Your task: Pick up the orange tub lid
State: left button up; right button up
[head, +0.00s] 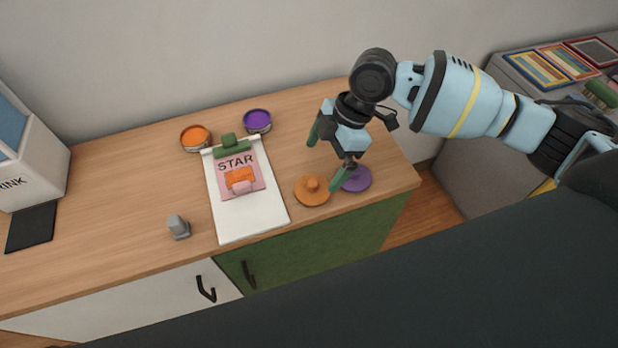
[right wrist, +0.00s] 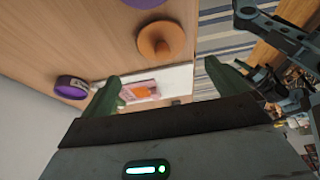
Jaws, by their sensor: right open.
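The orange tub lid (head: 312,193) is a round disc with a knob on top. It lies flat near the front edge of the wooden counter, and it also shows in the right wrist view (right wrist: 165,42). My right gripper (head: 327,155) is open with green fingers, above the counter just behind and above the lid, with nothing between the fingers. In the right wrist view the lid is beyond the fingertips (right wrist: 160,78). My left gripper is not in view.
A purple lid (head: 358,179) lies close right of the orange lid. A clipboard (head: 252,218) with a STAR card is to its left. An orange tub (head: 196,138) and a purple tub (head: 257,121) stand behind. A small grey object (head: 178,227) stands left on the counter.

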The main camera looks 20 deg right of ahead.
aim_at(314, 182)
jog(key=shift+a+f, duration=0.1)
jog(key=shift+f, duration=0.1)
jog(key=shift+s+a+f, duration=0.1)
jog(key=shift+a+f, duration=0.05)
jog(key=shift+f, duration=0.2)
jog(key=shift+a+f, duration=0.25)
jog(key=shift+f, duration=0.4)
jog(key=shift+a+f, duration=0.1)
jog(key=shift+f, duration=0.1)
jog(key=x, duration=0.4)
jog(key=shift+s+f, duration=0.1)
jog(key=shift+s, duration=0.05)
jog(key=shift+f, duration=0.3)
